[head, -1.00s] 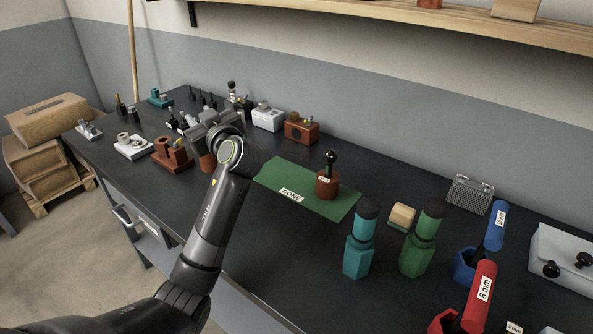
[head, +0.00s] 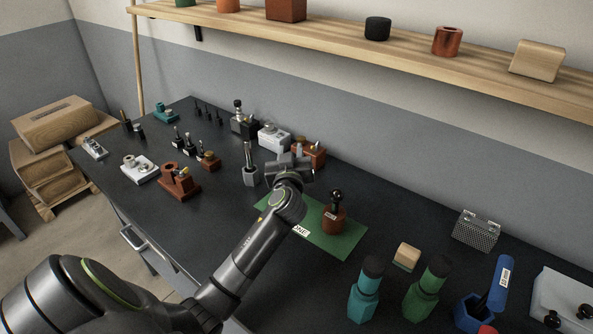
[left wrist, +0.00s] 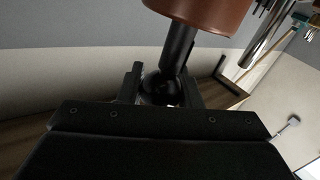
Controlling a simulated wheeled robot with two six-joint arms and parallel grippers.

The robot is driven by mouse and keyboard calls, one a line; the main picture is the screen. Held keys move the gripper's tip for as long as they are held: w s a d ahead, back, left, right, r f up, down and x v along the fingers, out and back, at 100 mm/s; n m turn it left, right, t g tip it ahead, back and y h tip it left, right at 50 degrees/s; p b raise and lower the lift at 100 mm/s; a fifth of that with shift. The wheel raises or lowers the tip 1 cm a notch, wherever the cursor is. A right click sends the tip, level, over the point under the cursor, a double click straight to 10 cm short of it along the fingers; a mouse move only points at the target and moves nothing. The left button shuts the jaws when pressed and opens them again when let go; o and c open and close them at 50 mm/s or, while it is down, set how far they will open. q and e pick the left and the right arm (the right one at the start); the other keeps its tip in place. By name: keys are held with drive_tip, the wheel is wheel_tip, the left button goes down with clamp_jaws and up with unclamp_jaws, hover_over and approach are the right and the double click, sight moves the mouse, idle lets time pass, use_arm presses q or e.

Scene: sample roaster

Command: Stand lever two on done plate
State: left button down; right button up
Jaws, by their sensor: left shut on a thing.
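The done plate (head: 342,243) is a flat green mat on the dark bench, with a white label at its front edge. A lever with a brown round base and black ball knob (head: 334,219) stands upright on its right half. My left gripper (head: 291,168) is over the plate's far left end. In the left wrist view it is shut on the black knob end of another lever (left wrist: 205,14), with a black stem and brown base. My right gripper is out of view.
A grey block with a metal post (head: 250,172) stands just left of the gripper. A brown box (head: 316,155) and a white box (head: 273,137) are behind it. Teal (head: 364,300) and green (head: 421,298) bottles stand in front right. The plate's middle looks clear.

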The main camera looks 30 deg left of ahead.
use_arm(q)
wheel_tip(320, 180, down, 4)
drive_tip(key=shift+f, duration=0.1)
idle(0.4)
drive_tip(key=shift+f+b, duration=0.15)
drive_tip(key=shift+b, duration=0.2)
drive_tip(key=c, duration=1)
unclamp_jaws()
drive_tip(key=shift+c, duration=0.2)
